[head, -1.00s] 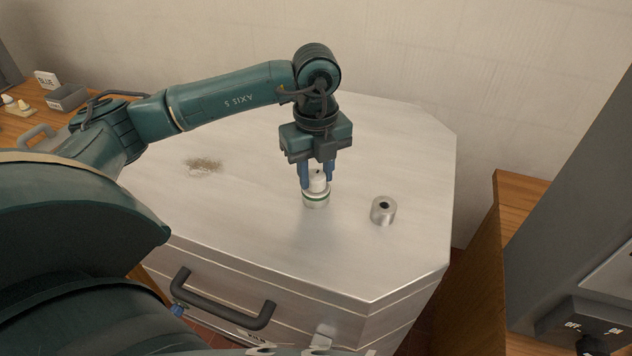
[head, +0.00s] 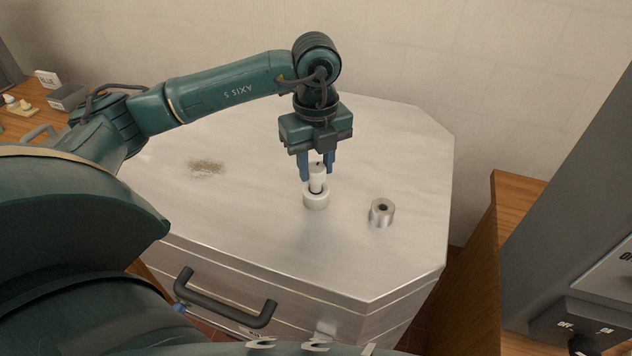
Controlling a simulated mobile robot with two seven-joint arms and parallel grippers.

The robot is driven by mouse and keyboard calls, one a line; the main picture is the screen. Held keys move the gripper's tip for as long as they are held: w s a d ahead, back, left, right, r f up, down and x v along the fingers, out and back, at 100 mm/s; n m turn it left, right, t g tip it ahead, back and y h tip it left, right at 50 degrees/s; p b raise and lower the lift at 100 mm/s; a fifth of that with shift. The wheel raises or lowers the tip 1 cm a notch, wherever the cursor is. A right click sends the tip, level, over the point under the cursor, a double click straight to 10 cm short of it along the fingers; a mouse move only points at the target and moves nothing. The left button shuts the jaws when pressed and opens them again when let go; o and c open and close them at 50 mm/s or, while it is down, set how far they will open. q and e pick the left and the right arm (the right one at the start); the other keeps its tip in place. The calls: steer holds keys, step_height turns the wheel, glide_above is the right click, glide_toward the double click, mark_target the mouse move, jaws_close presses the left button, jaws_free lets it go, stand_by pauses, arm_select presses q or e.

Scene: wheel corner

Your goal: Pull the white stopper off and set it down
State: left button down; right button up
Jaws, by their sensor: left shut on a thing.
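The white stopper (head: 317,178) is upright between the blue fingertips of my left gripper (head: 317,170), which is shut on it. Directly below is a round white holder (head: 315,200) standing on the pale metal top. A dark ring shows where the stopper's lower end meets the holder's opening. I cannot tell whether the stopper's lower end is fully clear of the holder. My right gripper is not in view.
A metal cylinder with a dark hole (head: 382,212) stands to the right on the metal worktop (head: 250,225). A patch of brown debris (head: 206,168) lies at left. The black handle (head: 222,298) is at the front. Bare top surrounds these.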

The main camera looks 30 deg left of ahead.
mark_target(316, 167)
arm_select(q)
steer(key=shift+r+p, duration=0.6)
steer(key=shift+r, duration=0.4)
steer(key=shift+r+p, duration=0.85)
steer(key=shift+r, duration=1.15)
